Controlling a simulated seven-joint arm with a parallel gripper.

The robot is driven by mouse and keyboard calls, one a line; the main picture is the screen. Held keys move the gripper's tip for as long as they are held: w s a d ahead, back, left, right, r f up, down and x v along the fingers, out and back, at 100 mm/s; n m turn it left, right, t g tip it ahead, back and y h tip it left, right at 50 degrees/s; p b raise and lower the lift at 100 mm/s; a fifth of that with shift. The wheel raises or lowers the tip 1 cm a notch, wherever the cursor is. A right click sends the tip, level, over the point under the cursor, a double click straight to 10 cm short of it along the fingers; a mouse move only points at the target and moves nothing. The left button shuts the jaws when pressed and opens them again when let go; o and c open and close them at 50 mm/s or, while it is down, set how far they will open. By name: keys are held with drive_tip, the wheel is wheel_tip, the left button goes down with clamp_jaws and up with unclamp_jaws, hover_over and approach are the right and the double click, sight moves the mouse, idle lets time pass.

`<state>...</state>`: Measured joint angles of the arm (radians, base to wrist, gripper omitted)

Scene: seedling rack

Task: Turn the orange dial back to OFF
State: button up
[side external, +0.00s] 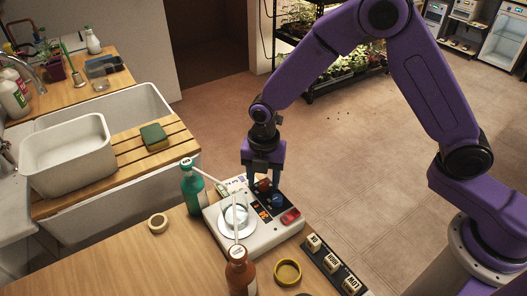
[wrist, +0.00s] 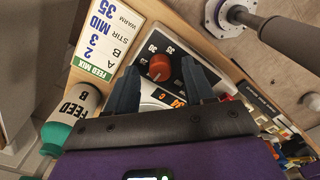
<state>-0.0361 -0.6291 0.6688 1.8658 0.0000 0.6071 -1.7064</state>
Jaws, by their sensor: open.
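The orange dial (wrist: 160,68) sits on the dark control panel of the white hotplate (side external: 212,217), with white numbers around it. A pale pointer mark on the dial shows, but I cannot tell which setting it meets. In the side view the orange dial (side external: 264,184) is partly hidden between my fingers. My gripper (wrist: 163,88) is open, pointing down, with one dark finger on each side of the dial. I cannot tell whether the fingers touch it. A blue dial (side external: 278,201) and a red switch (side external: 290,216) are beside it.
A glass beaker (side external: 237,212) stands on the hotplate. A green bottle (side external: 193,186) and a brown bottle (side external: 240,270) stand close by. A feed-mix card (wrist: 107,45) lies beside the panel. A tape roll (side external: 158,223) lies on the bench, and labelled blocks (side external: 332,262) sit at front right.

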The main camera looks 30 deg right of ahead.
sight(264, 183)
wheel_tip(264, 183, up, 17)
drive_tip(key=shift+f, duration=0.15)
idle(0.6)
drive_tip(key=s+d+f+m, duration=0.1)
drive_tip(key=s+d+m, duration=0.6)
drive_tip(key=s, duration=0.6)
drive_tip(key=s+d+f+m, duration=0.1)
drive_tip(key=s+d+m, duration=0.6)
drive_tip(key=s+d, duration=0.4)
drive_tip(key=s, duration=0.2)
drive_tip(key=shift+s+d+f+m, duration=0.15)
drive_tip(key=shift+s+d+m, duration=0.05)
drive_tip(key=shift+s+m, duration=0.1)
